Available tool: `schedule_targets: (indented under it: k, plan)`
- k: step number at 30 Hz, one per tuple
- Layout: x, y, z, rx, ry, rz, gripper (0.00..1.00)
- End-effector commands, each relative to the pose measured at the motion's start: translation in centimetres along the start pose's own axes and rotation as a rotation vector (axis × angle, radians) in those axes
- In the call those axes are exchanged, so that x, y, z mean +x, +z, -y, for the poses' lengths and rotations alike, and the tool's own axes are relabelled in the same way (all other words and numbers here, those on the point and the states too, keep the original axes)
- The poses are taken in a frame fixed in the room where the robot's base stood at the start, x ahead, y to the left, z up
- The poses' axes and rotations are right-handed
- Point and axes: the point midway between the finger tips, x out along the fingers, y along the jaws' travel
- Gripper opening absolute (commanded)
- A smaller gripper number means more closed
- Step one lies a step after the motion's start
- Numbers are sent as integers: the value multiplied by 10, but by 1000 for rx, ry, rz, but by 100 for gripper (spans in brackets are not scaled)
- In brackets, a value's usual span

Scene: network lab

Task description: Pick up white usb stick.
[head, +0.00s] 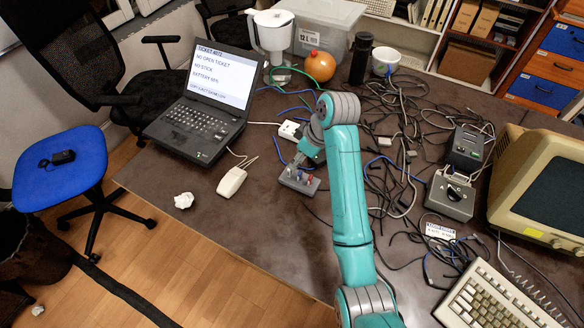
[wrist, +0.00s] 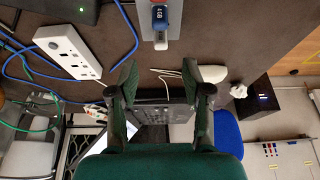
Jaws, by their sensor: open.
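A grey block (head: 290,183) lies on the dark table in the head view, with small coloured sticks standing in it. In the wrist view the block (wrist: 174,30) is cut off by the top edge. A blue stick with a pale label (wrist: 160,15) shows on it. In the head view my gripper (head: 300,162) is just behind the block, partly hidden by my arm.
A white power strip (head: 290,130) is close behind the gripper. A laptop (head: 208,105), a mouse (head: 231,182) and crumpled paper (head: 184,200) lie to the left. Tangled cables (head: 395,140) cover the right side. The table front left of my arm is clear.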

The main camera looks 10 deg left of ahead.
Motion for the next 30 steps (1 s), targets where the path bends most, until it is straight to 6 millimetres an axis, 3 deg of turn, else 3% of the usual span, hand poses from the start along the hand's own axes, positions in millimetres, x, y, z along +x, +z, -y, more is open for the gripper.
schedule_targets:
  k: [3,11,19,30]
  plan:
    - [17,0,0,1,-1,0,49]
    - [34,1,0,0,0,0,49]
    - [70,2,1,0,0,1,49]
    - [78,2,1,0,1,0,46]
